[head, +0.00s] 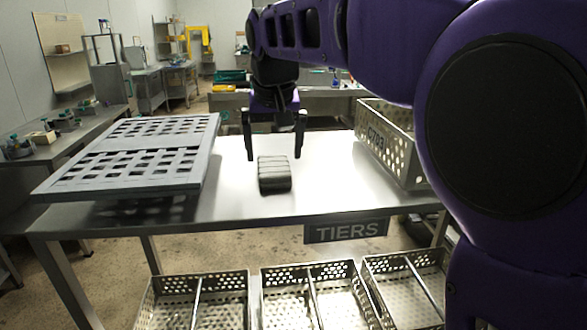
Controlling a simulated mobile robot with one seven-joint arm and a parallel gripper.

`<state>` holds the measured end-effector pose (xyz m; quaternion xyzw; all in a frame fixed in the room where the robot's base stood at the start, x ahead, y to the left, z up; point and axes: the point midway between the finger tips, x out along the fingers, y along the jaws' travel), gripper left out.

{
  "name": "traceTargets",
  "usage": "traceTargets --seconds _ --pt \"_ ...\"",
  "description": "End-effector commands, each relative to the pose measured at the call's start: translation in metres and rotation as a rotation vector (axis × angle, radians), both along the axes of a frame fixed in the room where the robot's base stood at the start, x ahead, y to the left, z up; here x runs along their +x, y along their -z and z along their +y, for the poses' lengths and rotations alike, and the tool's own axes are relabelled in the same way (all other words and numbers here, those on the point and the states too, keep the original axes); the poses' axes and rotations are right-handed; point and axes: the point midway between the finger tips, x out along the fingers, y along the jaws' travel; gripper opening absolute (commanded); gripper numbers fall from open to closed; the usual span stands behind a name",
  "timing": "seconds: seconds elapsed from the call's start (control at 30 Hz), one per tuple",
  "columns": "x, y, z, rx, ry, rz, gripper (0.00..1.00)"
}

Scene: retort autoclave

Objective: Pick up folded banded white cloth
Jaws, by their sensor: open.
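The fingertips appear a little behind and above the cloth, one toward each side; the exact height gap is hard to tell. Nothing covers the cloth.
A grey slotted rack (145,147) lies on the table's left. A perforated metal basket (392,150) stands on its right, partly hidden by my arm. Several perforated baskets (205,283) stand below in front. A "TIERS" sign (346,231) hangs at the front edge. Bare table surrounds the cloth.

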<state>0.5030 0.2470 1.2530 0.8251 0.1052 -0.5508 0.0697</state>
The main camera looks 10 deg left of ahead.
Motion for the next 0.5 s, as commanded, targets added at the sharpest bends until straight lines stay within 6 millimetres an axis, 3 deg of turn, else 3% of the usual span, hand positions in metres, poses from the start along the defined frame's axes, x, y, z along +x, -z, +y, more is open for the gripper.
traceTargets --seconds 0.2,0.5 --pt "0.012 0.029 0.003 -0.003 0.0 0.002 1.0" --pt "0.014 0.032 0.004 -0.002 0.0 0.0 0.98"
